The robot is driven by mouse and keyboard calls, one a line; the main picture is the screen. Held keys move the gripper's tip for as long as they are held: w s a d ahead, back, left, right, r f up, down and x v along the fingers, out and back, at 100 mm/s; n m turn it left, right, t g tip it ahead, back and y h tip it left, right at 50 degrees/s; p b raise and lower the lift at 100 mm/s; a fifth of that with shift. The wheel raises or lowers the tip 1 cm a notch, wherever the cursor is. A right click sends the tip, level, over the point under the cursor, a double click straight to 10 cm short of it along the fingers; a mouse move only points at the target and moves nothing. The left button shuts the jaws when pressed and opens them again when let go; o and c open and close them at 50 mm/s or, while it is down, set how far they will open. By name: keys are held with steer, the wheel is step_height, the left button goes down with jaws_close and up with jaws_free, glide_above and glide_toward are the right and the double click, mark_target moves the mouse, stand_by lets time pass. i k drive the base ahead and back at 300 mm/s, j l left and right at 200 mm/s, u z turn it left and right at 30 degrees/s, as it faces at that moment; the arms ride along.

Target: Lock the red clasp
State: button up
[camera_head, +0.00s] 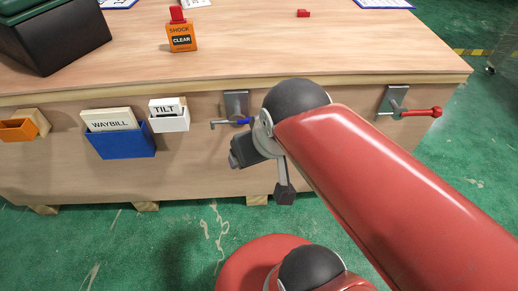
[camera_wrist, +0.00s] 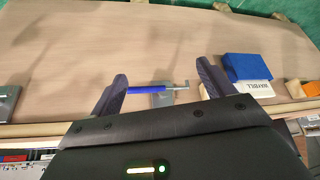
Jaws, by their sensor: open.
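The red clasp (camera_head: 418,112) is on the crate's front at the right in the head view. It has a grey plate, a metal rod and a red handle pointing right. A blue-handled clasp (camera_head: 234,122) is on the same front, further left, partly hidden by my arm. My gripper (camera_wrist: 162,85) is open and empty. In the wrist view, the blue clasp's handle (camera_wrist: 145,88) shows between its fingers; I cannot tell the distance. My gripper is left of the red clasp, whose handle is not seen in the wrist view.
Blue WAYBILL (camera_head: 120,143), white TILT (camera_head: 170,124) and orange (camera_head: 18,131) holders line the crate front's left. Green floor is clear in front.

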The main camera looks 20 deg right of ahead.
mark_target(400, 112)
steer(key=z, duration=1.75)
